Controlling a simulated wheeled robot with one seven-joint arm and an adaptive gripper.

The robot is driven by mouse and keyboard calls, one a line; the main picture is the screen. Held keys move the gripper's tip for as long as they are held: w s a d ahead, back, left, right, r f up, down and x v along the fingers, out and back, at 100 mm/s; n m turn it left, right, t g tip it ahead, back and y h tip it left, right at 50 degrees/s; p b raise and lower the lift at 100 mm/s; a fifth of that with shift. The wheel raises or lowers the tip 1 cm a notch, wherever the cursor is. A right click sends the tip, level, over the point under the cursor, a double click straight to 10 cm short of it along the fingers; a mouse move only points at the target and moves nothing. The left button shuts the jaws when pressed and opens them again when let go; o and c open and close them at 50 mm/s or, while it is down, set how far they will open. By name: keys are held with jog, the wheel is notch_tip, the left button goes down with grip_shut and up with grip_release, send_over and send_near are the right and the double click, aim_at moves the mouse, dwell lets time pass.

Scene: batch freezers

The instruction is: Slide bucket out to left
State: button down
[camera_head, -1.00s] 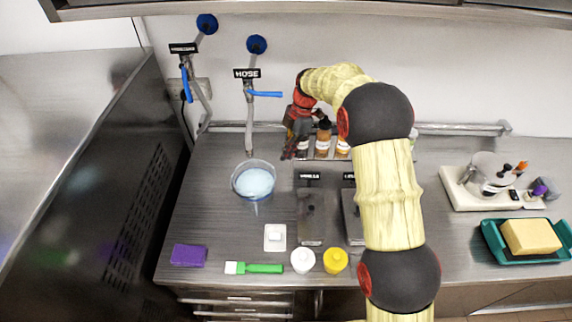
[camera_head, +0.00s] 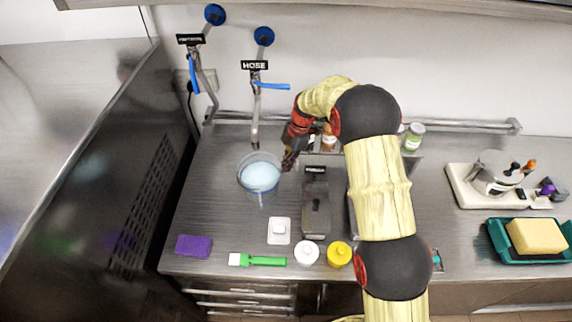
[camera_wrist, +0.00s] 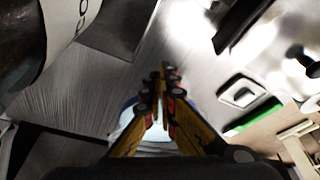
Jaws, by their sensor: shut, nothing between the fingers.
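The bucket (camera_head: 260,178) is a clear round tub with pale blue contents, standing on the counter below the hose outlet. My gripper (camera_head: 288,164) is at the bucket's right side, close to its rim; I cannot tell whether it touches. In the wrist view my gripper (camera_wrist: 163,80) has its fingertips together with nothing between them. Part of the bucket (camera_wrist: 128,118) shows there behind and left of the fingers, the rest hidden by them.
The hose tap (camera_head: 257,85) hangs just above and behind the bucket. A dark lidded container (camera_head: 316,212) stands to its right. A white dish (camera_head: 279,230), purple sponge (camera_head: 194,246) and green brush (camera_head: 262,261) lie in front. The counter left of the bucket is clear.

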aim_at(269, 172)
jog(key=shift+a, duration=0.1)
jog(key=s+a, duration=0.1)
jog(key=a, duration=0.1)
jog(key=s+a+b, duration=0.1)
jog(key=a, duration=0.1)
jog(key=s+a+b, duration=0.1)
jog(key=shift+a, duration=0.4)
